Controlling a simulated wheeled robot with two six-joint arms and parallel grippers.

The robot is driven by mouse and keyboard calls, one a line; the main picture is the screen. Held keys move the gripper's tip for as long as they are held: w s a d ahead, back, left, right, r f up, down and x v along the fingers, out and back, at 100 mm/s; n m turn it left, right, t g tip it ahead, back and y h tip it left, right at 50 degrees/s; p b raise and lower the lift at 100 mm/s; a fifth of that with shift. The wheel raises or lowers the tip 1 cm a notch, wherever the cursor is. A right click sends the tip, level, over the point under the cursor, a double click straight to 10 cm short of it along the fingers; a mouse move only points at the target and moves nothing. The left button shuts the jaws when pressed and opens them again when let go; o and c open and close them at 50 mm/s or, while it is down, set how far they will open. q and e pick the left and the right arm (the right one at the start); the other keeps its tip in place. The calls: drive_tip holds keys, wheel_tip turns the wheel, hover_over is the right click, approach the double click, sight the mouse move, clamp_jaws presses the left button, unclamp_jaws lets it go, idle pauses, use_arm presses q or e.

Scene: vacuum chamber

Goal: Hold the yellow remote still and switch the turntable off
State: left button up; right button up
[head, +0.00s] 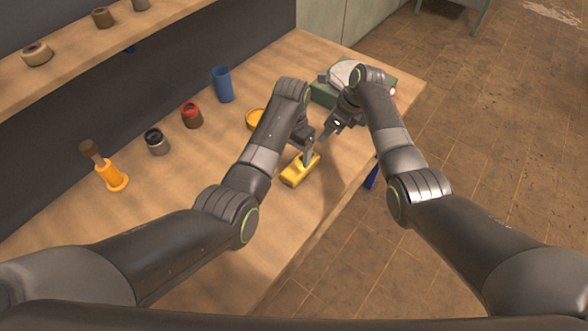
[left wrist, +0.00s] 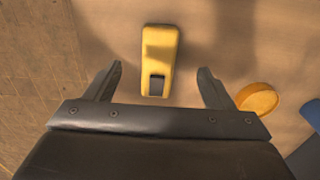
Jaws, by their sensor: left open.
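The yellow remote (head: 300,171) lies on the wooden bench near its front edge. In the left wrist view the remote (left wrist: 160,50) sits ahead of and between the spread fingers, with a dark patch at its near end. My left gripper (head: 307,156) is open above the remote; it also shows in the left wrist view (left wrist: 160,72), with nothing between its fingers. My right gripper (head: 327,132) is just behind it, over the bench; its finger gap is too small to read. A green unit (head: 322,96) with a pale top, likely the turntable, stands at the bench's far end, partly hidden by my right arm.
An orange round dish (head: 256,117) lies left of my left gripper, partly hidden. A blue cup (head: 222,84), red jar (head: 191,115), dark jar (head: 156,141) and orange-handled tool (head: 112,175) stand along the back. A shelf (head: 70,50) hangs above. Floor lies beyond the front edge.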

sight(292, 172)
use_arm(q)
wheel_tip(292, 172, down, 10)
drive_tip(key=shift+f, duration=0.25)
idle(0.3)
